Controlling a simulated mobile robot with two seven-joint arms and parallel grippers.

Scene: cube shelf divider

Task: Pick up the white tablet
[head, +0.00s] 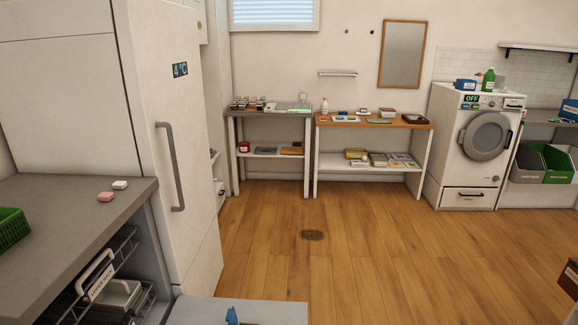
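A small white tablet (120,184), block-shaped, lies on the grey counter (60,205) at the left, near the counter's far right corner. A pink tablet (105,196) of similar size lies just in front of it and slightly left, with a small gap between them. Nothing covers the white tablet. Neither of my grippers shows in the head view.
A green basket (12,228) stands at the counter's left. A tall white fridge (165,120) rises behind the counter. A wire rack (120,262) is below the counter. Tables and a washing machine (478,145) line the far wall.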

